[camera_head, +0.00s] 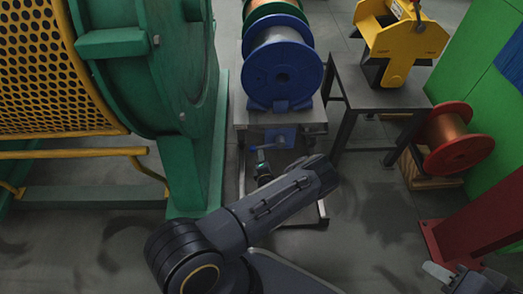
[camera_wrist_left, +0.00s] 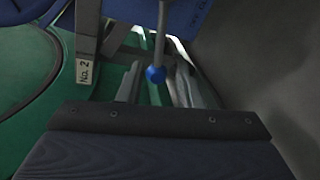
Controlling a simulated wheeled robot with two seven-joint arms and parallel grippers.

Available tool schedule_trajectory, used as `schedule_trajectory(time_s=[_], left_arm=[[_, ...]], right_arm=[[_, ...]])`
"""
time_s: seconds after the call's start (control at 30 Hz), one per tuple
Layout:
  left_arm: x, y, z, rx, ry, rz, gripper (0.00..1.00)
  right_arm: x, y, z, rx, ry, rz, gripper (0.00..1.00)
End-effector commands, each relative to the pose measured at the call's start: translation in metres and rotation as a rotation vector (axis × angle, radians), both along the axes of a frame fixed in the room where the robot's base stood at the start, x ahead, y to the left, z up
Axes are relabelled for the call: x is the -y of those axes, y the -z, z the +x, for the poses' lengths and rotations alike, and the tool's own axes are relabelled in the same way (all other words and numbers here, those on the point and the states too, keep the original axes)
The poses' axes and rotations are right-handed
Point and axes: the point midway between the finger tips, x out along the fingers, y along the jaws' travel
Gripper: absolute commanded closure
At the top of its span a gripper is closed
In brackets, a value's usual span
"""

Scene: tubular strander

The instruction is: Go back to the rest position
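My left gripper (camera_head: 262,160) shows small beside the dark wrist of my left arm, below the blue spool stand. In the left wrist view its two grey fingers (camera_wrist_left: 158,88) stand apart, so it looks open. A rod with a blue ball end (camera_wrist_left: 155,75) appears between the fingers in that view. I cannot tell whether they touch it. A lever (camera_head: 266,147) with a blue end sits below the spool in the head view. My right gripper (camera_head: 440,271) is at the lower right edge, cut off; its opening is unclear.
A green machine with a yellow perforated guard (camera_head: 45,65) fills the left. A blue spool (camera_head: 282,75) stands on a grey table. A yellow device (camera_head: 402,45) is on another table. A red spool (camera_head: 455,140) and red post (camera_head: 480,225) are right. Floor at centre right is clear.

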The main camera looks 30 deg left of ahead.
Motion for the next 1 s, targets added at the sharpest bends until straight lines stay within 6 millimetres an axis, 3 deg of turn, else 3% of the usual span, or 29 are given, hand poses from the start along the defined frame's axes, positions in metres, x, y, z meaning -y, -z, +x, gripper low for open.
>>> schedule_trajectory(time_s=[0.2,0.77,0.87,1.0], left_arm=[[0.011,-0.004,-0.016,-0.001,0.0,-0.001,0.68],[0.01,-0.006,-0.016,0.006,-0.009,-0.004,0.68],[0.0,-0.023,-0.014,0.053,-0.082,-0.041,0.68],[-0.035,-0.076,-0.018,0.221,-0.345,-0.18,0.68]], right_arm=[[0.0,-0.008,0.0,0.0,0.0,0.0,0.64],[0.0,-0.007,0.0,0.0,0.0,0.0,0.64],[0.0,-0.007,0.0,0.0,0.0,0.0,0.64],[0.0,-0.008,0.0,0.0,0.0,0.0,0.64]])
